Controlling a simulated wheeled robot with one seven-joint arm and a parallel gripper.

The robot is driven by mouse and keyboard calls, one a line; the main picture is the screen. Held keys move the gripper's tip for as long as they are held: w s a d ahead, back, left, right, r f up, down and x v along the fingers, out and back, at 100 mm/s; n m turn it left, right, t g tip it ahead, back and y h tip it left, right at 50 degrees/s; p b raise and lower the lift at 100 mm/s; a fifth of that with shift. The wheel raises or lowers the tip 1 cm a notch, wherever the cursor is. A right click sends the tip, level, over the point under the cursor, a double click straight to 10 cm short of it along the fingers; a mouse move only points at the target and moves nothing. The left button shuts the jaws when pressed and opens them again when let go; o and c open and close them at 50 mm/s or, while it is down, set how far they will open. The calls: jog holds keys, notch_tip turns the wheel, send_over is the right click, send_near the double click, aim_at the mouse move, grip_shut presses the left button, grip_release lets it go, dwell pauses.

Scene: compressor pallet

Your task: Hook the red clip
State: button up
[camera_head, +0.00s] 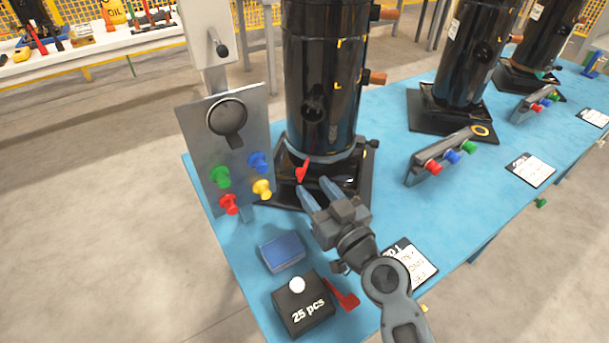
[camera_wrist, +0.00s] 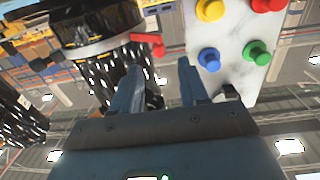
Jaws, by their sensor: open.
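A red clip (camera_head: 303,169) sits low on the front of the nearest black compressor cylinder (camera_head: 322,85), just above its base. My gripper (camera_head: 316,187) is open and empty, its blue-grey fingers pointing at the clip from just below and to its right in the head view. A second red clip-like piece (camera_head: 345,295) lies on the blue table beside a black box.
A grey panel (camera_head: 243,135) with green, blue, red and yellow knobs stands left of the cylinder; it fills the wrist view's upper right (camera_wrist: 232,35). A black "25 pcs" box (camera_head: 303,310) and blue block (camera_head: 282,252) lie in front. More cylinders (camera_head: 468,55) stand right.

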aim_at(302, 173)
jog(key=shift+x, duration=2.3)
grip_shut()
